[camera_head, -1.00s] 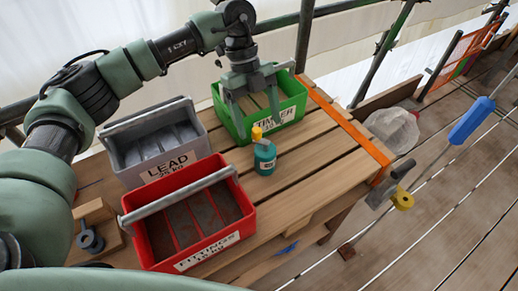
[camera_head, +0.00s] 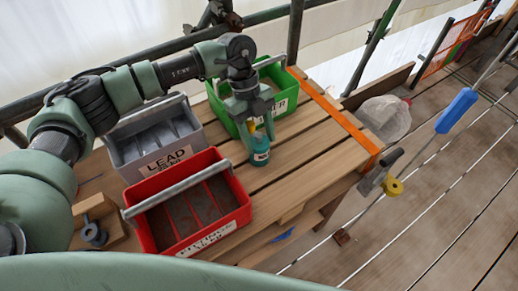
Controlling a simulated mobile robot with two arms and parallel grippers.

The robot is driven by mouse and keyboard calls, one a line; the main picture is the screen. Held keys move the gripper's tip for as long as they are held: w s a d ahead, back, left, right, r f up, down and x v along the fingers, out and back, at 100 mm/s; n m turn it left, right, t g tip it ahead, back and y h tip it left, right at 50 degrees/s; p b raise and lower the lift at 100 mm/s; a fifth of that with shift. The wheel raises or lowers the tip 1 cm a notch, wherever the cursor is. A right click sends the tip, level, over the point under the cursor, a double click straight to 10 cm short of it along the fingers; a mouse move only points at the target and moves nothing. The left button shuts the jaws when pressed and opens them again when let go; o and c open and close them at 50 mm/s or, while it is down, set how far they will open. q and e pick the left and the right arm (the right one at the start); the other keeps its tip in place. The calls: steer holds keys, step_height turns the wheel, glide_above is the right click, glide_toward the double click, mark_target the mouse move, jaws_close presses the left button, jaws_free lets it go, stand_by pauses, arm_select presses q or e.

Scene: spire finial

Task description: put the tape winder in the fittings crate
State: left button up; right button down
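No item is clearly marked as the tape winder. A teal, bottle-shaped item with a yellow top (camera_head: 261,157) stands upright on the wooden bench, right of the red crate. My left gripper (camera_head: 259,138) points down over it, with its fingers beside its upper part. I cannot tell whether they are shut on it. The fittings crate (camera_head: 228,222) is red, with a grey handle bar and a partly readable label. It stands at the bench's front, its dividers showing and no item seen inside. My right gripper is not in view.
A grey LEAD crate (camera_head: 166,160) stands behind the red one. A green crate (camera_head: 283,103) stands behind my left gripper. A wooden block with a dark grey fitting (camera_head: 94,234) is at the left. An orange strip (camera_head: 338,115) crosses the bench's right end.

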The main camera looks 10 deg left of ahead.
arm_select(q)
jaws_close()
steer(key=shift+r, duration=0.1)
steer(key=shift+r, duration=0.6)
step_height(320, 180, up, 19)
steer(key=b, duration=0.4)
steer(key=shift+f, duration=0.15)
